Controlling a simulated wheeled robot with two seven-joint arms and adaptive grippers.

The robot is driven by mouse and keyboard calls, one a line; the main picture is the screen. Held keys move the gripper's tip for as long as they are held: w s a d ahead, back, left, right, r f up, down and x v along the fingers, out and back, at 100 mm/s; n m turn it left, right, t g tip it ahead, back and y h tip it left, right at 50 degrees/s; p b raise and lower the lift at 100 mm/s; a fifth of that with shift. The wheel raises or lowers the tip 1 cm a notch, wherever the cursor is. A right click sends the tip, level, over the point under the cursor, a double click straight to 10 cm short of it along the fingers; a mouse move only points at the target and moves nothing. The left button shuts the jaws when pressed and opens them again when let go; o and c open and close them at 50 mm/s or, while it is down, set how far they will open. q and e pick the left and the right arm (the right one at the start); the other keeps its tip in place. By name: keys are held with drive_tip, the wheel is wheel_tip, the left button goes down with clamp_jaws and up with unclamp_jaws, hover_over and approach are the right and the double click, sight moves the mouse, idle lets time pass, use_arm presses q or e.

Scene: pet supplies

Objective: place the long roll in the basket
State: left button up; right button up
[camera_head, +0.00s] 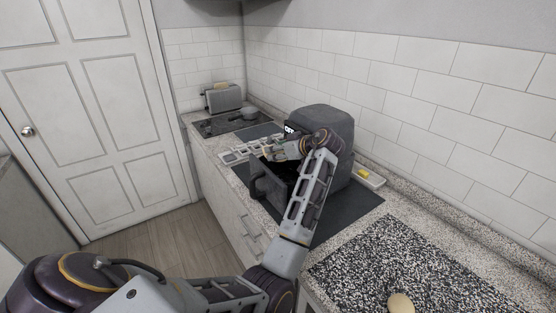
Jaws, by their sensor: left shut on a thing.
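The basket (266,184) is the dark drawer pulled out at the front of the black air fryer (331,116). My left arm reaches across the counter, and my left gripper (272,151) is above the open basket. It is shut on a small-looking tan thing, seemingly the long roll (267,152), mostly hidden by the fingers. The roll appears above the basket rim, and its contact with the basket cannot be told. The forearm hides part of the basket and fryer front. My right gripper is not in view.
A pale bun-like item (401,303) lies on the speckled board (385,265) at the bottom right. A small tray (368,179) with a yellow item stands right of the fryer. A toaster (223,97) and a pan (249,113) are at the far end. A tiled wall runs behind.

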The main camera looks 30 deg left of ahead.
use_arm(q)
drive_tip(key=shift+f, duration=1.85)
drive_tip(key=o, duration=1.1)
drive_tip(key=shift+f, duration=0.1)
drive_tip(key=shift+d, duration=0.1)
drive_tip(key=shift+r+b+v, duration=0.2)
drive_tip(key=shift+b+v, duration=0.25)
drive_tip(key=shift+v, duration=3.3)
